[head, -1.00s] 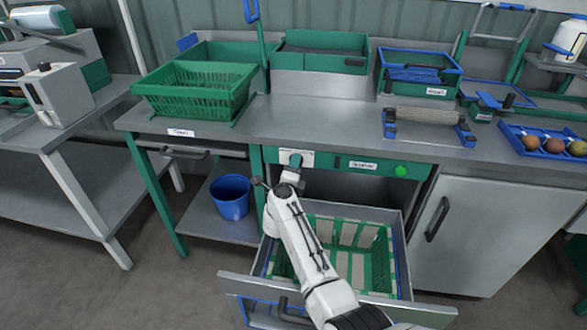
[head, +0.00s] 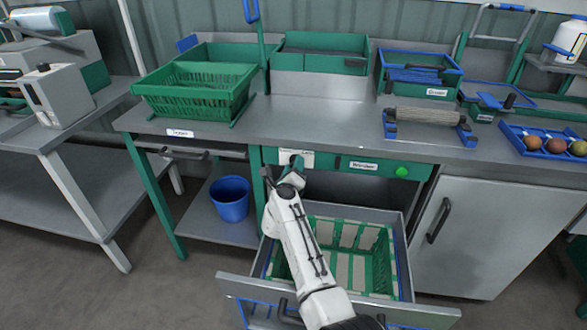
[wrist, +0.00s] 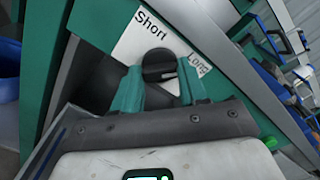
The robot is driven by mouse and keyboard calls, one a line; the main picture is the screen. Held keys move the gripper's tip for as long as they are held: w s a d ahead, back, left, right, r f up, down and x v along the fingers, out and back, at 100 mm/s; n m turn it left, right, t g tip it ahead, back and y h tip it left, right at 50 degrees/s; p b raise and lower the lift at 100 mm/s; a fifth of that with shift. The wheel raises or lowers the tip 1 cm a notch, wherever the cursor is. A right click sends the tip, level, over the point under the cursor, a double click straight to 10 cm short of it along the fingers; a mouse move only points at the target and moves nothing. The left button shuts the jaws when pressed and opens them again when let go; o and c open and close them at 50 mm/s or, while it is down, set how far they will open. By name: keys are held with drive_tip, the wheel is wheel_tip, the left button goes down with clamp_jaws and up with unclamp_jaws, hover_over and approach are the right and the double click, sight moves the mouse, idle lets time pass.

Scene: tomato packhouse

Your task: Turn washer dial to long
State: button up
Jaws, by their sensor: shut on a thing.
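The washer dial (wrist: 157,62) is a dark round knob on a white plate (wrist: 141,38) printed "Short" at upper left and "Long" at right. Its pointing direction is hard to tell. My gripper (wrist: 160,78) has green fingers, shut on the dial from either side. In the head view my gripper (head: 294,166) is at the white plate on the washer's green front, and the dial is hidden behind it.
Below the panel a drawer (head: 404,238) with a green crate stands open under my arm. A green button (head: 401,171) is on the panel's right. A cabinet with a dark handle (head: 438,220) stands right; a blue bucket (head: 231,198) sits left.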

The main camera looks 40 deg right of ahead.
drive_tip(key=shift+f, duration=0.2)
drive_tip(key=o, duration=1.1)
drive_tip(key=shift+r, duration=0.15)
drive_tip(key=shift+c, duration=0.2)
drive_tip(key=shift+a, duration=0.1)
drive_tip(key=p+v, duration=0.3)
drive_tip(key=v, duration=0.7)
drive_tip(key=shift+s+a, duration=0.25)
drive_tip(key=shift+s, duration=0.05)
